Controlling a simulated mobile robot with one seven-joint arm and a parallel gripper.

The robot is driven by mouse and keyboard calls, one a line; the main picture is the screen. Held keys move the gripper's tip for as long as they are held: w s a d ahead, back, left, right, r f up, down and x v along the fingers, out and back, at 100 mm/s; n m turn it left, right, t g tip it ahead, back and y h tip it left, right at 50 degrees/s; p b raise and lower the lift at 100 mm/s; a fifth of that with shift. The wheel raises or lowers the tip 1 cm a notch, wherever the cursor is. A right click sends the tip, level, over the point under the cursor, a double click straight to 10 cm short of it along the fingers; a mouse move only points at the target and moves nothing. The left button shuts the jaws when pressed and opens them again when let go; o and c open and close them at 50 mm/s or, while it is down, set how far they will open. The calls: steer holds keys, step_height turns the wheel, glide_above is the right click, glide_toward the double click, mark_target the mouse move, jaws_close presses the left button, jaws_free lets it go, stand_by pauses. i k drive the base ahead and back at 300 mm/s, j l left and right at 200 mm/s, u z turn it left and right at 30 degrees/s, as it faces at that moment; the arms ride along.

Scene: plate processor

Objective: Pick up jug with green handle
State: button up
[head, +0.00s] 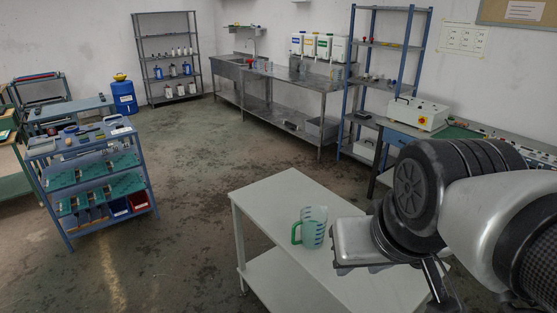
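The jug with the green handle (313,228) stands upright on a white table (272,193) in the lower middle of the head view. My gripper (385,268) is just right of the jug, partly over the table, below the dark wrist joint. Its fingers are mostly hidden or too unclear to tell open from shut. I cannot tell whether it touches the jug, but the jug's handle side is clear of it.
A blue cart (88,163) with trays stands at the left. A steel bench (283,83) with containers runs along the back wall. A blue shelf rack (384,55) and a workbench with a white machine (418,112) stand at the back right. The floor left of the white table is free.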

mark_target(308, 231)
steer(key=i+j+z, duration=0.1)
steer(key=j, duration=0.2)
steer(key=i+j+z, duration=0.1)
steer(key=j, duration=0.25)
steer(key=i+j+z, duration=0.15)
steer(key=j, duration=0.2)
steer(key=i+j+z, duration=0.1)
steer(key=j, duration=0.25)
steer(key=i+j+z, duration=0.15)
steer(key=i+j, duration=0.15)
steer(key=i+j+z, duration=0.1)
steer(key=j, duration=0.4)
steer(key=i, duration=0.1)
